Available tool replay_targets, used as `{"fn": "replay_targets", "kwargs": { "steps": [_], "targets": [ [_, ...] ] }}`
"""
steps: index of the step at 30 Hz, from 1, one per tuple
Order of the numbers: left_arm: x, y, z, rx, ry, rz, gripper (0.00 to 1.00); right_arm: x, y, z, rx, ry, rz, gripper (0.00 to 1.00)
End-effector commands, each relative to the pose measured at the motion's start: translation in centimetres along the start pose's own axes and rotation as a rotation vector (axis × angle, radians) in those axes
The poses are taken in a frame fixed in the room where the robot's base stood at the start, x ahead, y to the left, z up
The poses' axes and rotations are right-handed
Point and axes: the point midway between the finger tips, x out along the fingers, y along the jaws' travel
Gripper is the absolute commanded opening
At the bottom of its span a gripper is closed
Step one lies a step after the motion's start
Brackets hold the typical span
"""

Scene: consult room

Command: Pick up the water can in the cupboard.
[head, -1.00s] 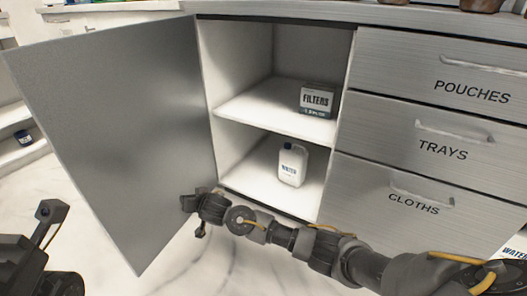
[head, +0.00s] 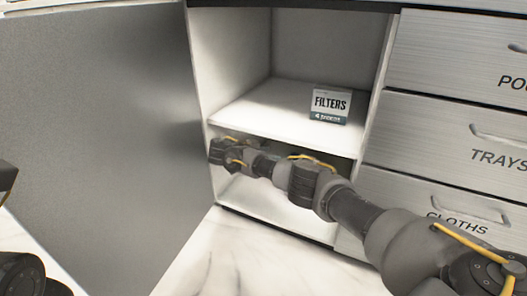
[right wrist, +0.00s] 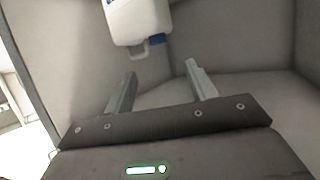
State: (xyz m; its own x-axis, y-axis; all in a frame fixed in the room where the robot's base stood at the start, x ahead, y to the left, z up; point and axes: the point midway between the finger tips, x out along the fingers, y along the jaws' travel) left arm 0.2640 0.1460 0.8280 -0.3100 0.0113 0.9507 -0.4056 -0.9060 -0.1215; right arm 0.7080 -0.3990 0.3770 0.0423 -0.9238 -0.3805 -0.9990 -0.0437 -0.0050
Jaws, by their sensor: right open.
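The water can (right wrist: 140,20), white with a blue cap, shows at the top edge of the right wrist view, cut off by the frame and appearing upside down. In the head view my right arm hides it. My right gripper (head: 221,151) is in the cupboard opening, at the lower compartment under the shelf. In the right wrist view its two fingers (right wrist: 159,78) are apart with nothing between them, and the can is beyond the fingertips. Of my left arm only parts show at the left edge of the head view; its fingers do not show.
A filters box (head: 330,105) stands on the cupboard shelf (head: 262,112), above my right arm. The open cupboard door (head: 95,140) is on the left. Drawers (head: 450,135) with handles are on the right, close to my forearm. White marble floor (head: 225,258) lies in front.

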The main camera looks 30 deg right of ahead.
Motion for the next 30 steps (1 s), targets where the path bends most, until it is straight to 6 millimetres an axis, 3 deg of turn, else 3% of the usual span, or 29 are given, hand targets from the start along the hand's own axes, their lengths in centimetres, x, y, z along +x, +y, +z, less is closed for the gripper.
{"fn": "replay_targets", "kwargs": {
  "steps": [11, 24, 30],
  "targets": [
    [-0.6, 0.0, -0.1, 0.000, 0.003, -0.004, 0.00, 1.5, 0.1, 0.4, -0.003, -0.001, 0.003, 0.56],
    [-4.2, 0.1, -1.4, 0.001, 0.010, -0.024, 0.00, 8.6, 0.0, 0.6, -0.003, -0.002, -0.001, 0.56],
    [-5.2, 0.1, -1.7, 0.003, 0.011, -0.028, 0.00, 10.4, 0.0, 0.4, -0.003, -0.003, -0.001, 0.56]
  ]
}}
